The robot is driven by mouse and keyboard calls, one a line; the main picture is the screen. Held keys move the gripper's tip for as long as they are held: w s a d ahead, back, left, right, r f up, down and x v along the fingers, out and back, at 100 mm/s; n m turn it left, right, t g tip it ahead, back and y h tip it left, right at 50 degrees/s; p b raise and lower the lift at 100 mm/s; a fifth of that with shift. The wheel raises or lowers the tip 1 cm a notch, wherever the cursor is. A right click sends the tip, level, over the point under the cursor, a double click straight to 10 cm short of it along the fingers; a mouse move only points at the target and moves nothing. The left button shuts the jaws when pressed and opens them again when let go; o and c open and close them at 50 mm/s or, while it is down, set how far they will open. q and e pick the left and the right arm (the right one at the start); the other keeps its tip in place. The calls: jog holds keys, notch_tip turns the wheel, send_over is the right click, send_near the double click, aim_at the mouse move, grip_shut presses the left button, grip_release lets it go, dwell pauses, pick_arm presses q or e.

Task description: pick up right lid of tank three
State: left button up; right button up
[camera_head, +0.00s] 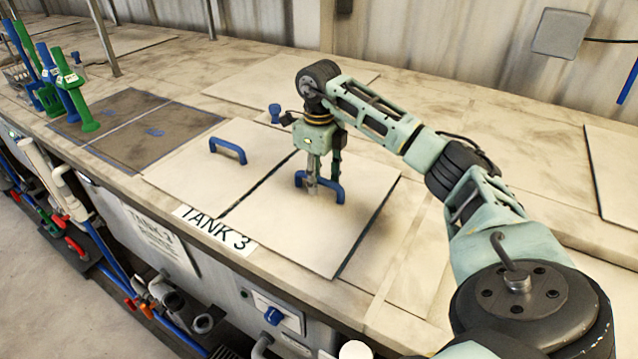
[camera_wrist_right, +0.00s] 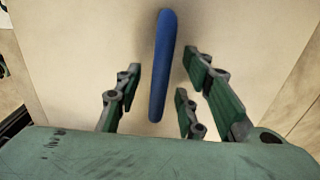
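The right lid of tank three (camera_head: 300,231) is a pale flat panel with a blue bar handle (camera_head: 335,191), lying on the tank beside the left lid (camera_head: 190,172). My right gripper (camera_head: 322,188) points down at that handle from above. In the right wrist view the blue handle (camera_wrist_right: 163,65) runs between the open fingers (camera_wrist_right: 155,98), with gaps on both sides. The fingers hide part of the handle in the head view. My left gripper is not in view.
The left lid has its own blue handle (camera_head: 228,150). A "TANK 3" label (camera_head: 214,228) is on the front edge. Dark mats (camera_head: 141,129) and green and blue upright tools (camera_head: 76,90) stand to the left. A wall with a grey box (camera_head: 561,33) is behind.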

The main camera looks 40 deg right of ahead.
jog(key=shift+f, duration=0.35)
jog(key=shift+c, duration=0.2)
grip_shut()
jog(key=shift+w+r, duration=0.1)
jog(key=shift+r, duration=0.05)
